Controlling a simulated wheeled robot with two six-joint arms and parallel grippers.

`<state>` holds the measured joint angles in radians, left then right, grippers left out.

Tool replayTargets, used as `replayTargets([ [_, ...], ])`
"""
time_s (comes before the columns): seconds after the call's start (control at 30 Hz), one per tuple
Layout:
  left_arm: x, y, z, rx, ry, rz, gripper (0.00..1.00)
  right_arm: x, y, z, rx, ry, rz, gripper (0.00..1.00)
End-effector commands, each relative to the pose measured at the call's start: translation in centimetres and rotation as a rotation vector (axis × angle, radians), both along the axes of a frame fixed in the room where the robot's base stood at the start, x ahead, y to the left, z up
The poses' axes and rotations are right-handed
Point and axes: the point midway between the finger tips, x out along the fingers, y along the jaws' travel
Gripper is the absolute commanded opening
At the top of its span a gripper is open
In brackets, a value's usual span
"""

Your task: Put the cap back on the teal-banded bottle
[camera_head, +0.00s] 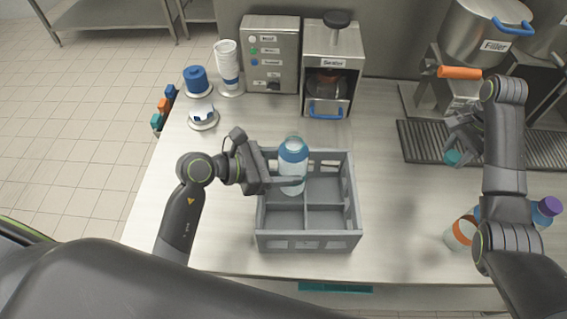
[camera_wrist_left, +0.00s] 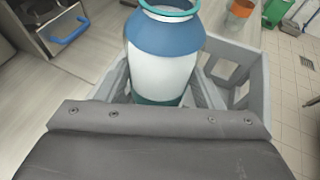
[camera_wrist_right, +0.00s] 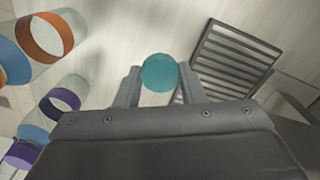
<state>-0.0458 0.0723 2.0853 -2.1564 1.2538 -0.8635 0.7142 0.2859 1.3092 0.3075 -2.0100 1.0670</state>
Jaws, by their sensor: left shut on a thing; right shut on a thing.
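The teal-banded bottle (camera_head: 292,158) has a clear-white body, a blue shoulder and an open teal-ringed neck. It stands upright at the back left compartment of the grey crate (camera_head: 310,243); I cannot tell whether its base rests inside. My left gripper (camera_head: 290,181) is shut on its body. In the left wrist view the bottle (camera_wrist_left: 165,65) fills the middle, with a teal band low down. The teal cap (camera_head: 452,157) is held in my right gripper (camera_head: 459,145), right of the crate and apart from the bottle. The cap (camera_wrist_right: 160,73) shows between the fingertips in the right wrist view.
An orange-rimmed container (camera_head: 459,233) and a purple-capped bottle (camera_head: 547,207) stand at the right, near my right arm. A dark drain grate (camera_head: 420,143) lies behind. The sealer (camera_head: 332,70) and a button box (camera_head: 270,55) stand at the back. The table between crate and grate is clear.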

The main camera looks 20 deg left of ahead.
Motion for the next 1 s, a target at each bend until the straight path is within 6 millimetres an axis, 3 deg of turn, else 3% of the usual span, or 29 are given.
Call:
replayTargets([
  [0.4, 0.03, -0.03, -0.83, -0.001, -0.003, -0.001, 0.14, 0.00, 0.00, -0.93, 0.000, 0.000, 0.000, 0.15],
  [0.43, 0.00, 0.01, -0.98, 0.000, 0.000, 0.000, 0.62, 0.00, 0.00, -0.94, 0.000, 0.000, 0.000, 0.15],
  [0.57, 0.00, 0.01, -0.98, 0.000, 0.000, 0.000, 0.79, 0.00, 0.00, -0.94, 0.000, 0.000, 0.000, 0.15],
  [0.6, 0.00, 0.01, -0.98, 0.000, 0.000, 0.000, 0.82, 0.00, 0.00, -0.94, 0.000, 0.000, 0.000, 0.15],
  [1.0, 0.00, 0.01, -0.74, 0.000, 0.000, 0.000, 0.82, 0.00, 0.00, -0.71, 0.000, 0.000, 0.000, 0.15],
])
